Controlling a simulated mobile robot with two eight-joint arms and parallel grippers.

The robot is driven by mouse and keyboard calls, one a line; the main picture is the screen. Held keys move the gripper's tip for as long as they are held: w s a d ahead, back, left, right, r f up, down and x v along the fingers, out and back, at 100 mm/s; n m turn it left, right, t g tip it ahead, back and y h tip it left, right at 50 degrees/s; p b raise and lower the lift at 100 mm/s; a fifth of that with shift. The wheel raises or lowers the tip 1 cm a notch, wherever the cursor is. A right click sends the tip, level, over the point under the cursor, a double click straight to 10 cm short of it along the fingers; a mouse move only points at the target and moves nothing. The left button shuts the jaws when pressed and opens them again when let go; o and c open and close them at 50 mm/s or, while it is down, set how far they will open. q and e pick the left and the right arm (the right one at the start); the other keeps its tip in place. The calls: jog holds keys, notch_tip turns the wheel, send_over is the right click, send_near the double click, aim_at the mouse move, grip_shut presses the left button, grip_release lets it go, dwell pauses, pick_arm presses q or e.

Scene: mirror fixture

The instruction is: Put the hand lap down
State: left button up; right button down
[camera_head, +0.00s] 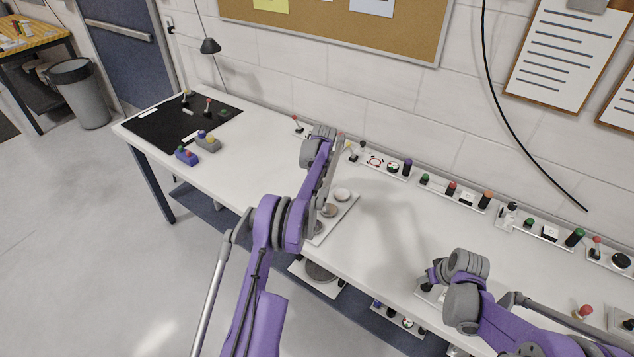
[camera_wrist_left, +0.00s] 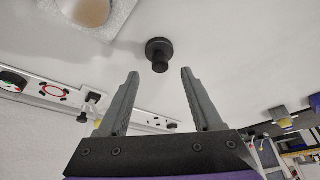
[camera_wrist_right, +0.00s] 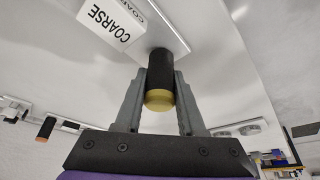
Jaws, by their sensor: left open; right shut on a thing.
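My right gripper (camera_wrist_right: 158,74) is shut on a black cylinder with a brass-coloured end (camera_wrist_right: 158,98), which seems to be the hand lap. Its far end meets or overlaps the edge of a white plate (camera_wrist_right: 172,28) by a COARSE label; I cannot tell if it touches. In the head view the right wrist (camera_head: 466,264) is low at the right and hides most of the held thing. My left gripper (camera_wrist_left: 160,72) is open and empty. A small black knob (camera_wrist_left: 159,50) stands on the table beyond its fingertips. In the head view the left wrist (camera_head: 322,133) is over the middle of the table.
A white plate with round discs (camera_head: 349,204) lies beside the left arm. Rows of small plates with coloured knobs (camera_head: 452,190) run along the wall. A black mat (camera_head: 170,118) lies at the far left, with small blocks (camera_head: 207,141) near it. White table between the arms is clear.

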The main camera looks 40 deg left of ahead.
pick_arm(q)
jog(key=shift+x, duration=2.95)
jog(key=shift+a, duration=0.1)
grip_shut()
